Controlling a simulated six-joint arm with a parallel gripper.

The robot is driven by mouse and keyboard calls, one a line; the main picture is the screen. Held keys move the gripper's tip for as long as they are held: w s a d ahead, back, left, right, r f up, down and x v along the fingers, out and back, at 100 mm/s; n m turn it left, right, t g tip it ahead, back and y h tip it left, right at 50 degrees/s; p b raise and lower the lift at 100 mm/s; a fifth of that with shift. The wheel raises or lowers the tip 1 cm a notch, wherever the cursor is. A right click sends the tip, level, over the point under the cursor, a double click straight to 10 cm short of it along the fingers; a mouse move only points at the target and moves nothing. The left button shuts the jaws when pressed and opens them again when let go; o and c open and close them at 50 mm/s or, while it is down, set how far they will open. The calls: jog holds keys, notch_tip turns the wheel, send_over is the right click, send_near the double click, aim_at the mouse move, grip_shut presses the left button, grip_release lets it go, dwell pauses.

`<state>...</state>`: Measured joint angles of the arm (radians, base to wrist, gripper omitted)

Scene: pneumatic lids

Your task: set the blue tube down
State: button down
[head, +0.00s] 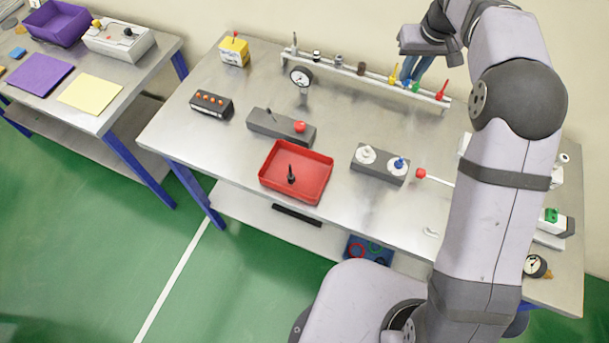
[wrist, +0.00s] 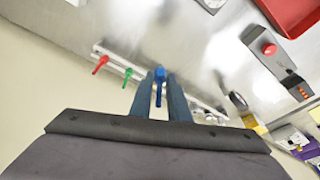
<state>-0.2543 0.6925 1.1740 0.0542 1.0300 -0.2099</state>
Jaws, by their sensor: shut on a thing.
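The blue tube (wrist: 159,82) shows in the wrist view between the two fingers of my gripper (wrist: 160,88), which is shut on it. In the head view my gripper (head: 413,82) points down at the right part of a long pale rail (head: 376,79). It stands between a yellow piece (head: 393,75) and a green piece (head: 415,87). A red piece (head: 441,90) stands at the rail's right end. The fingers hide most of the blue tube in the head view. I cannot tell whether its lower end sits in the rail or is above it.
A round gauge (head: 301,76) stands by the rail's left part. A red tray (head: 296,172) with a black piece, a grey block with a red knob (head: 300,127) and a block with white knobs (head: 380,164) are nearer. The tabletop between rail and blocks is clear.

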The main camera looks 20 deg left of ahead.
jog(key=s+a+n+b, duration=0.25)
jog(key=s+a, duration=0.35)
jog(key=a, duration=0.6)
jog(key=n+b, duration=0.2)
send_over(302, 168)
jog(key=shift+m+g+y, duration=0.25)
jog(key=shift+g+y, duration=0.05)
jog(key=shift+y, duration=0.1)
notch_tip(302, 168, down, 5)
jog(key=shift+r, duration=0.15)
jog(key=shift+p, duration=0.3)
jog(key=shift+f+p, duration=1.45)
jog(key=shift+f, duration=3.55)
